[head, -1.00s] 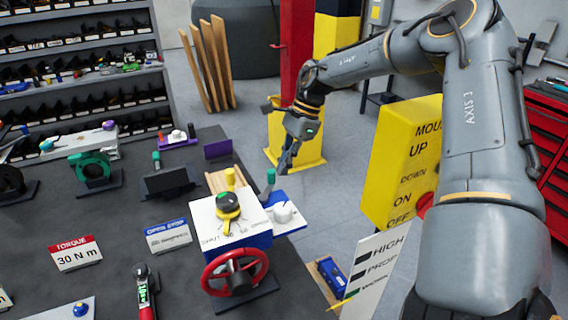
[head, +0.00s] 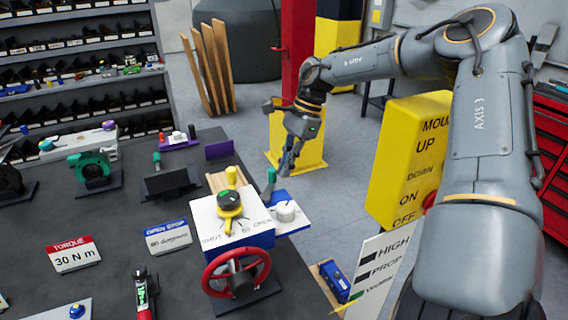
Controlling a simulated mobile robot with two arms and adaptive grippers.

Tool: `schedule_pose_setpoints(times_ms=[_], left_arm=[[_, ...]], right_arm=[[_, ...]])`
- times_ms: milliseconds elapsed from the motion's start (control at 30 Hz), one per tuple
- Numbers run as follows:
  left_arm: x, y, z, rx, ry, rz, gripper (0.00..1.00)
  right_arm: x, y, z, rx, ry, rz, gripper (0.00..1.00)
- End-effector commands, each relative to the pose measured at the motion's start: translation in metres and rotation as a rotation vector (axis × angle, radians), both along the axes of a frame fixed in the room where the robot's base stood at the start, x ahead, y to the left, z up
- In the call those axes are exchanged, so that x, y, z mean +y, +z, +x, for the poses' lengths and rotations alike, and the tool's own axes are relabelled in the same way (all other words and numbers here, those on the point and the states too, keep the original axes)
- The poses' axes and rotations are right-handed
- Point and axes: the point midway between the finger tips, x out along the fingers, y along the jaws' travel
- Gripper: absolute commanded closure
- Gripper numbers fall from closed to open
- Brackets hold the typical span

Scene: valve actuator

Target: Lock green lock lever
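The green lock lever (head: 270,180) stands upright at the back right of the valve actuator (head: 232,232), a white and blue box with a yellow dial and a red handwheel (head: 237,272). My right gripper (head: 288,168) points down just behind and to the right of the lever, close to its top. I cannot tell whether they touch. Its fingers are small and partly overlap, so their opening is unclear. My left gripper is not in the head view.
A white knob on a blue plate (head: 293,217) sits right of the actuator. A yellow control box (head: 408,160) stands to the right.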

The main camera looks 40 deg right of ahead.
Motion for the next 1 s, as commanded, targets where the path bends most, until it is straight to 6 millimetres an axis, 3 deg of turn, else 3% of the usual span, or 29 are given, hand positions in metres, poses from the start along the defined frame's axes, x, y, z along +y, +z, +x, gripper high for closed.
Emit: schedule_pose_setpoints(times_ms=[267, 700, 1000], left_arm=[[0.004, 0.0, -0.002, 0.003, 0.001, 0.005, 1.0], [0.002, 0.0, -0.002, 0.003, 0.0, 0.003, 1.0], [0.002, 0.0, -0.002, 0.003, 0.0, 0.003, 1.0]], right_arm=[[-0.007, 0.018, -0.001, -0.005, 0.0, 0.0, 1.0], [-0.04, 0.096, -0.007, -0.001, 0.0, 0.001, 1.0], [-0.045, 0.111, -0.009, 0.0, 0.0, 0.002, 1.0]])
